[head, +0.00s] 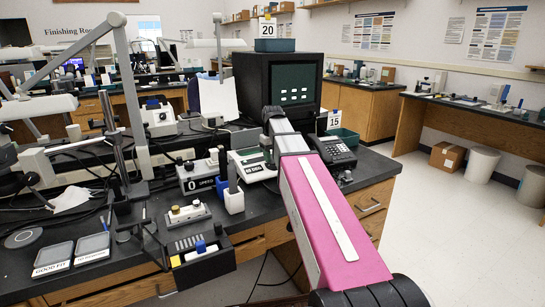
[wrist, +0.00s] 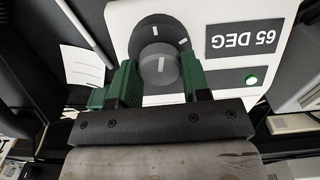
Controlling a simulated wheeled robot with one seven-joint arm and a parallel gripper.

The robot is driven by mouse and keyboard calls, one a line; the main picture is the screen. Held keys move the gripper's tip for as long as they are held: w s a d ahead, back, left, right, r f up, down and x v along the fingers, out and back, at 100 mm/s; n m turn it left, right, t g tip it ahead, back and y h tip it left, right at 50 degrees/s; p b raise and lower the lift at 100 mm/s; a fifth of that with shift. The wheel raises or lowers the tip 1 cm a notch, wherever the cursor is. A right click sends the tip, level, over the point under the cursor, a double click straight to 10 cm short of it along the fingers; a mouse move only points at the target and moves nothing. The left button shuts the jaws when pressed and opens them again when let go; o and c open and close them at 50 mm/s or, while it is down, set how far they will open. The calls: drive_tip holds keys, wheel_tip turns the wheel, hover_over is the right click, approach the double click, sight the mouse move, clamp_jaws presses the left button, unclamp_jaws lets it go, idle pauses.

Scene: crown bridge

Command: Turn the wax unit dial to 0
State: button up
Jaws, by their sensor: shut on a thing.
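The wax unit (wrist: 120,20) fills the upper part of the wrist view as a white panel. It has a dark label reading "65 DEG" (wrist: 243,40) and a lit green lamp (wrist: 251,80). Its round grey dial (wrist: 158,68) has a white line pointing roughly straight up in the picture, with a black collar and white marks behind it. My gripper (wrist: 160,75) has a green finger on each side of the dial and is shut on it. In the head view my arm reaches over the bench and largely blocks the view of the gripper and dial.
A small controller reading "0" (head: 200,178) stands on the black bench, left of my arm. A dark box-shaped unit (head: 250,82) stands behind. Open floor lies to the right.

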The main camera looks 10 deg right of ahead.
drive_tip(key=shift+n, duration=0.3)
drive_tip(key=o, duration=0.9)
drive_tip(key=shift+o, duration=0.2)
drive_tip(key=shift+r, duration=0.15)
wheel_tip(320, 180, up, 11)
drive_tip(key=shift+f, duration=0.2)
